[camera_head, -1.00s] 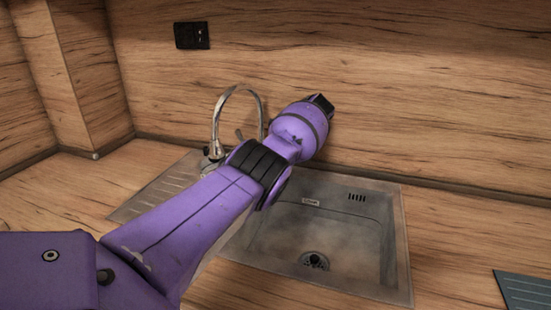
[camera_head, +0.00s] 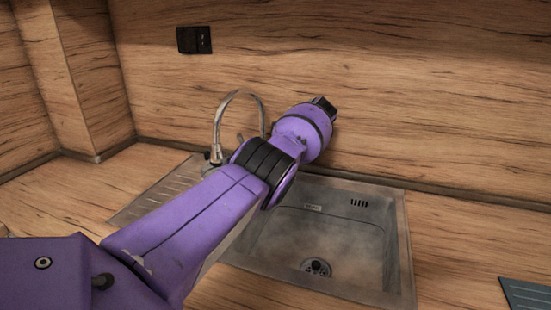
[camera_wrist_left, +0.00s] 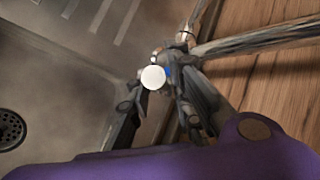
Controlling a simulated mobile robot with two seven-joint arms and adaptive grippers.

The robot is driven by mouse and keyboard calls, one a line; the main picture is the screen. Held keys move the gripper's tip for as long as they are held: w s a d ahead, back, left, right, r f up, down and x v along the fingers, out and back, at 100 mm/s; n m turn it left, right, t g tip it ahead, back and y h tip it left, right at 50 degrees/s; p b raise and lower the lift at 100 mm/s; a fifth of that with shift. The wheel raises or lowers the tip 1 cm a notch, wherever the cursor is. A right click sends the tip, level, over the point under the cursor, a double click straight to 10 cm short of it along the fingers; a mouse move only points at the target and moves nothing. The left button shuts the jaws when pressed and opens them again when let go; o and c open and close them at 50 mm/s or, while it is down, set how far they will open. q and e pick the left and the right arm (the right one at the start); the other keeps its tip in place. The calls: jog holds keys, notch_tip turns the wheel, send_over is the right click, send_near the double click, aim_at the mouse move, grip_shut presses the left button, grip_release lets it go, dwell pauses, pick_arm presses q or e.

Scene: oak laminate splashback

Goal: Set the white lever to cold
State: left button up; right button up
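The white lever's round end (camera_wrist_left: 153,77) shows in the left wrist view, at the tips of my left gripper's dark fingers (camera_wrist_left: 163,78). A small blue mark (camera_wrist_left: 168,72) sits just right of it. The fingers lean in towards the white end from both sides; whether they touch or grip it I cannot tell. In the head view the curved chrome tap (camera_head: 217,135) stands behind the sink's left part. My purple left arm crosses in front of the tap's base and hides the left gripper and the lever there. My right gripper is in neither view.
The steel sink (camera_head: 404,245) has its basin right of my arm, with a drain (camera_head: 316,267). Its ribbed drainer (camera_head: 150,202) lies left. A black socket (camera_head: 194,40) is on the wooden splashback. A dark ribbed board (camera_head: 525,292) lies at the right.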

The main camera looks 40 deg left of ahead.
pick_arm(q)
jog(key=v, duration=1.2)
